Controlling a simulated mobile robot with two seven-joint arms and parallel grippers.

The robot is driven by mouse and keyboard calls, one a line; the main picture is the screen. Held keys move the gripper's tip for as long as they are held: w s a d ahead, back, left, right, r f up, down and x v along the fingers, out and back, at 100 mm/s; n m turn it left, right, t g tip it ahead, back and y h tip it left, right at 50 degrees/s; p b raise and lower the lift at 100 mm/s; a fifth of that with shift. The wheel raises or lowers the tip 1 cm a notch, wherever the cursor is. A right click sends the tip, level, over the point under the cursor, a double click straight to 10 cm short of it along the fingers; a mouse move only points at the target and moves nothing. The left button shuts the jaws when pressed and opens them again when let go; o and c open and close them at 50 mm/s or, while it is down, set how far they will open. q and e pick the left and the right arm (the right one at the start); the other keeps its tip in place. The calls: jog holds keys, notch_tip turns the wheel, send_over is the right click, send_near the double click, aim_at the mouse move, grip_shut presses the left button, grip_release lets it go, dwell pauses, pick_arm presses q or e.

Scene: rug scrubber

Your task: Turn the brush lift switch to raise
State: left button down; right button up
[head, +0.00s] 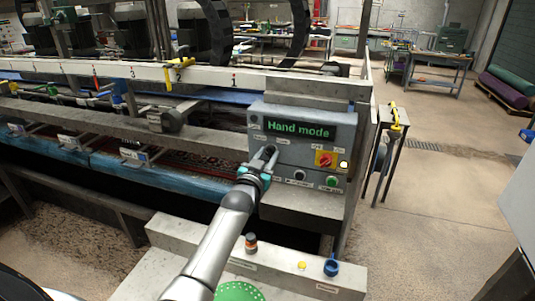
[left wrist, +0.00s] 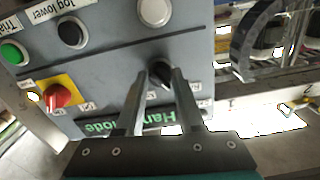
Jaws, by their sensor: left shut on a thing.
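The grey control box (head: 300,140) on the machine's end shows "Hand mode" on its green display (head: 300,130). My left gripper (head: 265,156) reaches up to the left part of its face, below the display, and hides what it holds there. In the left wrist view, turned upside down, the left gripper (left wrist: 160,76) has its two fingers on either side of a black switch knob (left wrist: 158,70) and is shut on it. The marks around the knob are too small or covered to read, so its setting cannot be told. My right gripper is not in view.
A red rotary switch on a yellow plate (head: 325,159) and a green button (head: 332,181) sit on the box's right side. A black button (left wrist: 72,32), labelled "Jog lower", and a white button (left wrist: 154,12) are nearby. A concrete ledge (head: 210,251) lies below.

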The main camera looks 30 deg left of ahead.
pick_arm(q)
jog(key=shift+n, duration=0.7)
jog(key=c, duration=0.5)
grip_release()
jog(key=shift+s, duration=0.1)
jog(key=v, duration=1.5)
jog(key=shift+d, duration=0.15)
